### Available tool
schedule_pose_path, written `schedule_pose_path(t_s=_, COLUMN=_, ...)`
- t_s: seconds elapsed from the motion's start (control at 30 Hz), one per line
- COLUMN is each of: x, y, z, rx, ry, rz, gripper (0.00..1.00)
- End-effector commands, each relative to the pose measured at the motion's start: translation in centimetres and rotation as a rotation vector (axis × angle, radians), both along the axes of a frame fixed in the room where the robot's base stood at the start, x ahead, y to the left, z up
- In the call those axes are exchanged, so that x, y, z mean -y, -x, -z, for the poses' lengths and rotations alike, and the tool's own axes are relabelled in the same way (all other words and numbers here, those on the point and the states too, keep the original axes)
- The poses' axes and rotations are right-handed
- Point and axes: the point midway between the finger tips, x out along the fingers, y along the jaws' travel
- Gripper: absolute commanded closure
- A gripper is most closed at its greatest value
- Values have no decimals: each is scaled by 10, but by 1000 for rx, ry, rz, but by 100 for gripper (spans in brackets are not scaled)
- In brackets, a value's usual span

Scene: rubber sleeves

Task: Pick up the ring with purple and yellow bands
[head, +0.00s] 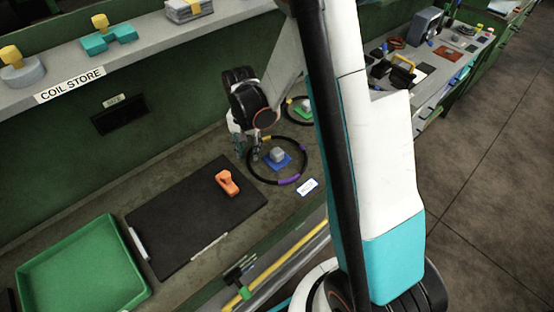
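A black ring with purple bands (288,181) and a small yellowish mark on its far side lies on the bench, around a grey block (277,155) on a blue base. My gripper (246,152) points down at the ring's left rim. It is small and dark here, so I cannot tell whether its fingers touch the rim or how far apart they are. A second dark ring (289,110) lies behind, around a green piece, and is partly hidden by my arm.
A black mat (180,220) with an orange object (227,182) lies left of the ring. A green tray (125,248) stands at the far left. A white label (307,187) lies near the front edge. A shelf marked COIL STORE (150,50) runs above.

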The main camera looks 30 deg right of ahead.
Motion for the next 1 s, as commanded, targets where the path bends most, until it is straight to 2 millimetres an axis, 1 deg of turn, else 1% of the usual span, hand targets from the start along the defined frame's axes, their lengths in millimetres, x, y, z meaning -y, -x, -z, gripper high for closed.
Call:
schedule_pose_path(t_s=0.03, x=0, y=0, z=4, rx=0, ry=0, rz=0, gripper=68)
schedule_pose_path(t_s=0.1, x=0, y=0, z=7, rx=0, ry=0, rz=0, gripper=68)
schedule_pose_path(t_s=0.3, x=0, y=0, z=7, rx=0, ry=0, rz=0, gripper=68)
schedule_pose_path(t_s=0.33, x=0, y=0, z=7, rx=0, ry=0, rz=0, gripper=72)
schedule_pose_path(t_s=0.37, x=0, y=0, z=7, rx=0, ry=0, rz=0, gripper=79)
schedule_pose_path(t_s=0.4, x=0, y=0, z=7, rx=0, ry=0, rz=0, gripper=88)
schedule_pose_path(t_s=0.47, x=0, y=0, z=7, rx=0, ry=0, rz=0, gripper=100)
schedule_pose_path(t_s=0.87, x=0, y=0, z=6, rx=0, ry=0, rz=0, gripper=100)
schedule_pose_path(t_s=1.0, x=0, y=0, z=0, rx=0, ry=0, rz=0, gripper=100)
